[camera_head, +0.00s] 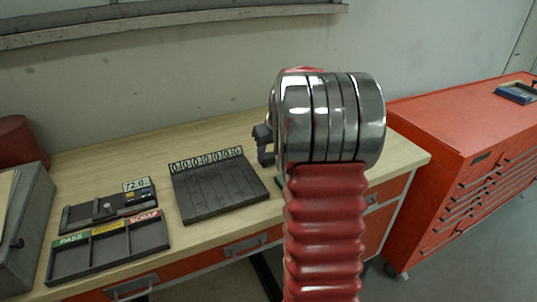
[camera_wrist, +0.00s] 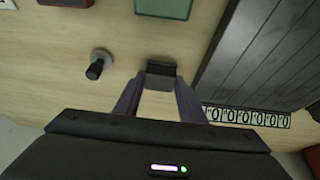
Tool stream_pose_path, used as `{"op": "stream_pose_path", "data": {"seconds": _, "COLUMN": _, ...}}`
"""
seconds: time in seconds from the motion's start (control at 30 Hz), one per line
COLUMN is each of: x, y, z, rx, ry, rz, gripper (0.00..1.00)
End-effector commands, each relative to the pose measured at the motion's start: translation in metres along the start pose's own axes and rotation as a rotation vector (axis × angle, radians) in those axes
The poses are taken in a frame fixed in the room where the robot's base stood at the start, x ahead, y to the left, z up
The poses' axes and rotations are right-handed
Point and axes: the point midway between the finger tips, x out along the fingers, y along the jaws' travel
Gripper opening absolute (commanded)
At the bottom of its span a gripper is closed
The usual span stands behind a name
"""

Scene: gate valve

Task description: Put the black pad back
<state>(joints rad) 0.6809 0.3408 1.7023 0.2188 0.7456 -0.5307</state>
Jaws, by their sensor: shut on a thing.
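The black pad (camera_wrist: 161,69) is a small dark block between the fingertips of my gripper (camera_wrist: 160,80) in the wrist view. My gripper is shut on it, over the pale wood bench (camera_wrist: 60,100). Whether the pad touches the bench I cannot tell. In the head view, a dark piece at my gripper (camera_head: 264,142) shows left of my metal wrist, above the bench; the pad cannot be made out there. A dark slotted tray (camera_head: 222,198) with a strip of zeros lies on the bench, left of my arm. It is at the right in the wrist view (camera_wrist: 265,50).
In the wrist view, a grey disc with a black peg (camera_wrist: 97,65) stands left of the pad, and a green block (camera_wrist: 165,8) is beyond. In the head view, a PASS/SCRAP tray (camera_head: 108,252) and a 72.0 gauge (camera_head: 136,186) are left. A red cabinet (camera_head: 450,130) stands right.

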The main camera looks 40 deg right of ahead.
Motion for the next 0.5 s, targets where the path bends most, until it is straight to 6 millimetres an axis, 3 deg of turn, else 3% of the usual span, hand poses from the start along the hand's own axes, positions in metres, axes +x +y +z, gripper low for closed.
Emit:
{"op": "stream_pose_path", "data": {"seconds": 0.07, "x": 0.0017, "y": -0.0003, "z": 0.0008, "rx": 0.000, "ry": -0.001, "rz": 0.000, "gripper": 0.16}}
{"op": "stream_pose_path", "data": {"seconds": 0.1, "x": 0.0017, "y": -0.0003, "z": 0.0007, "rx": 0.000, "ry": -0.001, "rz": -0.001, "gripper": 0.39}}
{"op": "stream_pose_path", "data": {"seconds": 0.33, "x": 0.0016, "y": -0.0005, "z": 0.0007, "rx": 0.000, "ry": -0.001, "rz": -0.001, "gripper": 0.55}}
{"op": "stream_pose_path", "data": {"seconds": 0.5, "x": 0.0015, "y": -0.0005, "z": 0.0006, "rx": -0.001, "ry": -0.001, "rz": -0.001, "gripper": 0.56}}
